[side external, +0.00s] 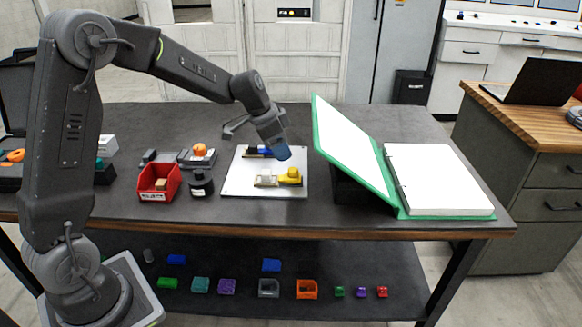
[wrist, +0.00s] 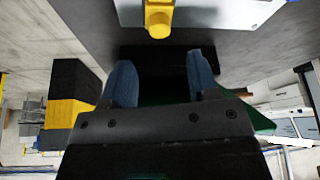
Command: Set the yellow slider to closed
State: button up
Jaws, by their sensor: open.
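The yellow slider (side external: 291,176) sits at the right end of a metal rail (side external: 265,181) on a pale plate (side external: 232,186). In the wrist view its yellow block (wrist: 158,20) is at the top edge, partly cut off. My gripper (side external: 284,154) has blue fingertips and hangs above the plate, behind and slightly left of the yellow slider as the side view shows it. In the wrist view the fingers of my gripper (wrist: 161,78) are spread with nothing between them. A dark and blue fixture (side external: 258,151) at the plate's back is partly hidden by my gripper.
A green binder (side external: 376,176) stands open to the right of the plate. A red bin (side external: 160,184) and a black round container (side external: 201,184) stand to its left. Several small coloured parts lie on the shelf below. The table strip in front of the plate is clear.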

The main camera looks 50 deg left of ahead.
aim_at(292, 169)
jog(key=x, duration=0.7)
jog(key=shift+f, duration=0.1)
jog(key=shift+c, duration=0.3)
grip_shut()
